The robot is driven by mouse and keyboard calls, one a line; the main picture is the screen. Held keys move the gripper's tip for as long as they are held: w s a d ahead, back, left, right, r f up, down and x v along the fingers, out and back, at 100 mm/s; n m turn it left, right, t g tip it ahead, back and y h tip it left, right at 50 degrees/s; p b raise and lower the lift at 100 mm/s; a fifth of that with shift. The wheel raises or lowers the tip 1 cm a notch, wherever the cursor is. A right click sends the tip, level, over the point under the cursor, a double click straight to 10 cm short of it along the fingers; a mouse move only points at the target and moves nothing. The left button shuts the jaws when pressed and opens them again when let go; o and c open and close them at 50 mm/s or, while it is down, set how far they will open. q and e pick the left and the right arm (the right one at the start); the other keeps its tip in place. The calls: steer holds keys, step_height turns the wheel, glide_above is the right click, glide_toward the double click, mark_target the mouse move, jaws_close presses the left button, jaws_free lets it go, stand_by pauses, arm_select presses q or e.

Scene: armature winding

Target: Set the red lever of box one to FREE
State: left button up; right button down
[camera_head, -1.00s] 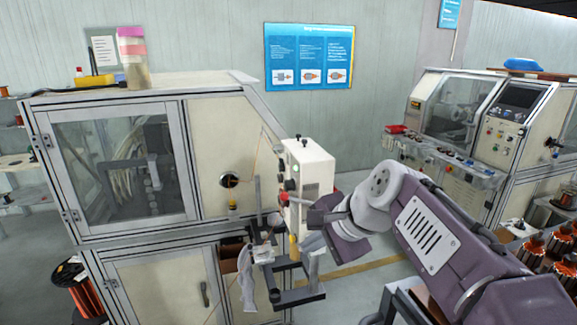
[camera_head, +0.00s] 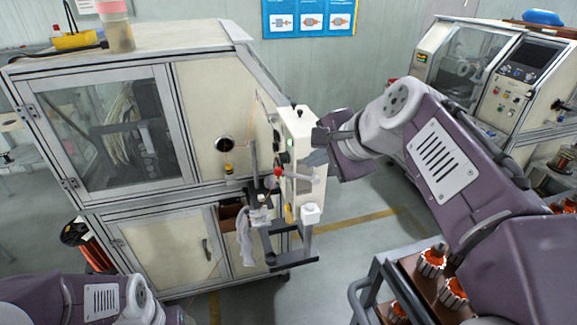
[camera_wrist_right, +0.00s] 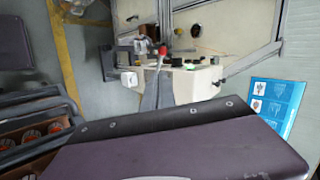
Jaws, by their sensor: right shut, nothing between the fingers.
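The cream control box (camera_head: 305,122) stands at the right front corner of the winding machine. A red knob (camera_head: 278,171), which looks like the lever's end, is on its left face, low down. It also shows in the wrist view as a red knob (camera_wrist_right: 163,50). Lettering by it is too small to read. My right gripper (camera_head: 318,146) is shut and empty, at the box's right side, above and right of the red knob. In the wrist view, a grey finger (camera_wrist_right: 156,92) points towards the knob; contact cannot be told. My left arm shows at bottom left, its gripper out of view.
The winding machine (camera_head: 205,190) fills the left. A bracket (camera_head: 292,267) and a white block (camera_head: 311,213) sit below the box. A rack with orange-and-white armatures (camera_head: 432,262) stands at lower right. A second machine (camera_head: 470,70) stands behind right. Floor between is clear.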

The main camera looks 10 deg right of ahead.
steer(key=p, duration=0.2)
glide_toward(282, 171)
steer(key=f, duration=0.1)
steer(key=x, duration=0.3)
steer(key=p+x, duration=0.1)
steer(key=x, duration=0.2)
steer(key=shift+w+r, duration=0.2)
steer(key=shift+d, duration=0.1)
